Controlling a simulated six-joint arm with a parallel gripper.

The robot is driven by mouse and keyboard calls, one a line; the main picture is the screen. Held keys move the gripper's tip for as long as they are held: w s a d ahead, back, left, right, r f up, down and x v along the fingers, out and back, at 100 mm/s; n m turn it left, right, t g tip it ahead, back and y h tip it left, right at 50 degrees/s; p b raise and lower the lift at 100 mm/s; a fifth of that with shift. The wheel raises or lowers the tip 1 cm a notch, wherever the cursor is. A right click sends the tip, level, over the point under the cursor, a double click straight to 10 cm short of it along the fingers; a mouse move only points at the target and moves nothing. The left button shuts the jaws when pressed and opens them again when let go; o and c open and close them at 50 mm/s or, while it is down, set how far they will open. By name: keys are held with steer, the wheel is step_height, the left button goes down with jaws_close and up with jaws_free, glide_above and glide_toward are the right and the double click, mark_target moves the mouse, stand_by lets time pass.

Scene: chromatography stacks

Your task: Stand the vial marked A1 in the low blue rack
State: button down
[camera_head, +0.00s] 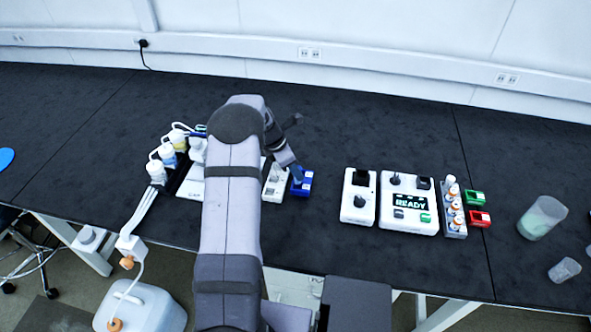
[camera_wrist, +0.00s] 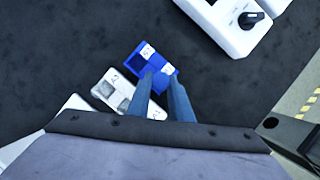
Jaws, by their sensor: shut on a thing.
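The low blue rack (camera_head: 303,190) stands on the black bench, just right of a white block. It also shows at the top middle of the wrist view (camera_wrist: 157,61), with white labels on it. My gripper (camera_head: 297,174) is over the blue rack, fingers pointing down. In the wrist view its two blue fingers (camera_wrist: 163,78) are a little apart, over the near right part of the rack. It is shut on a small vial, mostly hidden by the fingers; its mark cannot be read. Whether the vial touches the rack cannot be told.
The white block (camera_head: 274,184) with openings stands close left of the blue rack. Right are a white device with a knob (camera_head: 358,196), a READY unit (camera_head: 410,203) and a grey rack of orange-and-white vials (camera_head: 454,218). Bench behind is clear.

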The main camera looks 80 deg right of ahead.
mark_target(296, 183)
steer(key=shift+f, duration=0.5)
steer(key=shift+p, duration=0.3)
steer(key=shift+f+b, duration=0.8)
steer(key=shift+f, duration=0.65)
stand_by(0.8)
steer(key=c, duration=1.5)
jaws_free()
steer(key=shift+r, duration=0.1)
steer(key=shift+r+p, duration=3.45)
steer(key=shift+r, duration=0.5)
